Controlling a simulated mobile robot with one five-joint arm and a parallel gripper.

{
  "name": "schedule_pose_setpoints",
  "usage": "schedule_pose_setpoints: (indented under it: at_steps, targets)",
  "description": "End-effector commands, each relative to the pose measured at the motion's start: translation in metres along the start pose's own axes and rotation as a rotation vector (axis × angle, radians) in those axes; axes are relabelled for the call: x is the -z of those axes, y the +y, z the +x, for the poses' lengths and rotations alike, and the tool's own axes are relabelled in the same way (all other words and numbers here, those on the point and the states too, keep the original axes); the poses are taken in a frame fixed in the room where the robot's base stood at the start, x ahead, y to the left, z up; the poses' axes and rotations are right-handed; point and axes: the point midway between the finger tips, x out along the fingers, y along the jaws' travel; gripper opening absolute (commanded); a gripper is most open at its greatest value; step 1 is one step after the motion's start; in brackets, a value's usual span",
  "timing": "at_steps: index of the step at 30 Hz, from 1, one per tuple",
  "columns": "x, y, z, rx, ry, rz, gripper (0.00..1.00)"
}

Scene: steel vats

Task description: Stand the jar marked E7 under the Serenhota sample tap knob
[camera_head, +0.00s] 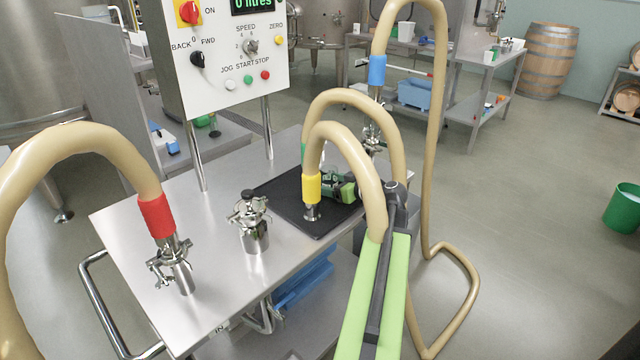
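My green and dark arm reaches up from the bottom over the right part of a steel cart. My gripper (330,188) is over the black mat (272,190) on the cart top, partly hidden behind a beige hose with a yellow band. I cannot tell whether its fingers are open or shut, or whether anything is between them. I see no jar with a readable E7 mark and no label reading Serenhota. A small steel fitting with a dark top (253,228) stands on the cart, left of the mat.
Beige hoses with red (157,216), yellow (312,187) and blue (377,70) bands loop around the cart (215,278) and my arm. A control box (222,55) stands on posts at the cart's back. Steel vats and benches stand behind. Open floor (540,190) lies right.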

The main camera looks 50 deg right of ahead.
Motion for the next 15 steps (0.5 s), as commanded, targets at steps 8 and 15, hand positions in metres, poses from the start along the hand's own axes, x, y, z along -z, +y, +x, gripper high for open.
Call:
schedule_pose_setpoints:
  at_steps: [8, 15]
  targets:
    - [-0.0001, 0.0009, -0.0011, -0.002, 0.0, 0.001, 0.59]
    - [-0.0004, 0.0021, -0.0021, -0.004, 0.0, 0.001, 0.28]
